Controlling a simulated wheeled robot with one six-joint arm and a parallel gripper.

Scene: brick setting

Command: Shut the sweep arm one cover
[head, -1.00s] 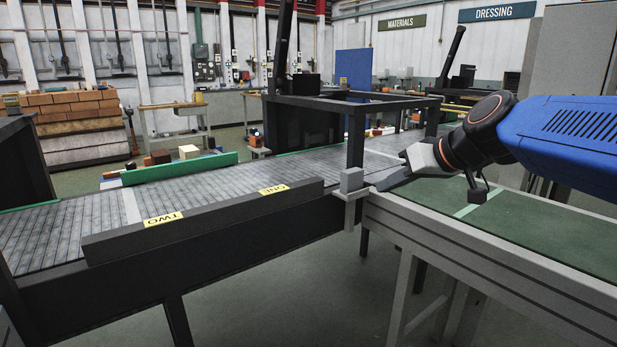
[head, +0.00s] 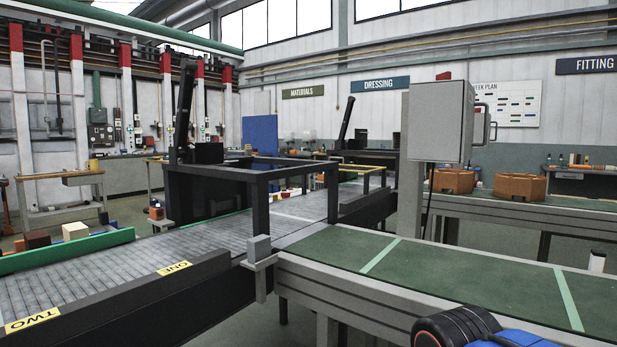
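A dark upright arm (head: 186,100) stands raised on a black housing at the left conveyor, and a similar dark arm (head: 346,118) stands farther back. I cannot tell from here which of them is sweep arm one, and no cover on either can be made out. My gripper is out of view; only part of my blue and black arm shows bottom right.
The grey roller conveyor (head: 108,264) meets the green belt (head: 440,271) at a small grey block (head: 259,248) on the frame. A black frame (head: 262,205) stands over the rollers. Orange-brown blocks (head: 520,187) sit on a bench at the right.

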